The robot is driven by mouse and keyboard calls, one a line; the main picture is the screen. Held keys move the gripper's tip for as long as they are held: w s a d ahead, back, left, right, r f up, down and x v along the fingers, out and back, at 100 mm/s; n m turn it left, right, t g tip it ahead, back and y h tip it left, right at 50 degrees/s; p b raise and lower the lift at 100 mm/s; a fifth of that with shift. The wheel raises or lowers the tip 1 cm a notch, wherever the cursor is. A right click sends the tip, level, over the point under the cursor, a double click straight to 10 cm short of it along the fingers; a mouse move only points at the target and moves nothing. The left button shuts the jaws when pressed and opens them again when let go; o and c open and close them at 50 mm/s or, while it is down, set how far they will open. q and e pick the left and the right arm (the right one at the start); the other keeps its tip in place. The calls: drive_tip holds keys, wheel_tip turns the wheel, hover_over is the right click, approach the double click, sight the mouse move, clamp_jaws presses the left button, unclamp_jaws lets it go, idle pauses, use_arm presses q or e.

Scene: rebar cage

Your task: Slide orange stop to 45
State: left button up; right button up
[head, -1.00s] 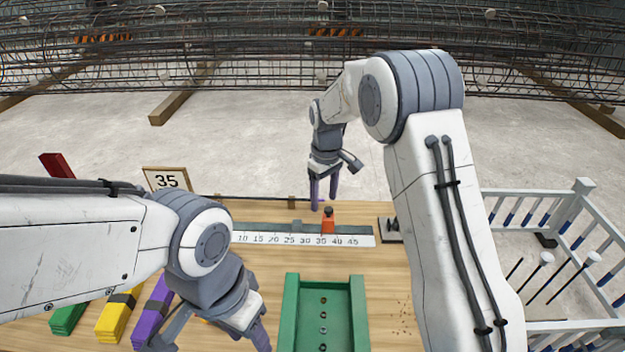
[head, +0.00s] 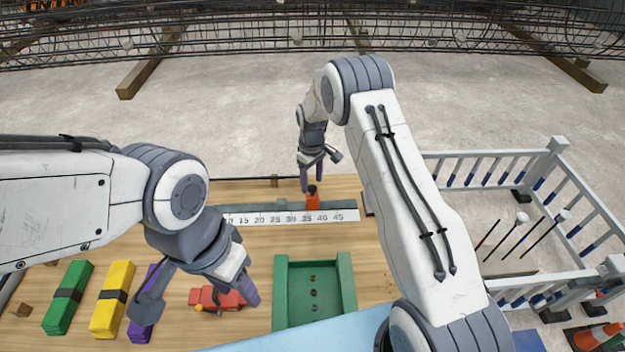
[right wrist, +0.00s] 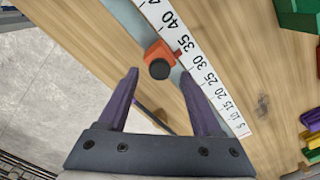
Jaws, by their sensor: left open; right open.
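The orange stop (head: 312,201), with a black knob on top, sits on a grey rail behind the white number scale (head: 280,217), close to the 35 mark. In the right wrist view the stop (right wrist: 160,52) is beside the scale (right wrist: 190,55), near 30 to 35. My right gripper (head: 311,182) is open and points down by the stop. In the right wrist view its two purple fingers (right wrist: 158,75) are apart, with the black knob just ahead of the gap between their tips. My left gripper (head: 198,302) is open at the front left, away from the scale.
A green tray (head: 345,295) stands in front of the scale. Green (head: 68,297), yellow (head: 113,298) and purple bundles lie at left. A red tool (head: 215,298) lies near my left gripper. White railings (head: 490,155) are at right.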

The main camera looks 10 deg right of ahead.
drive_tip(key=shift+f, duration=0.85)
clamp_jaws()
idle(0.8)
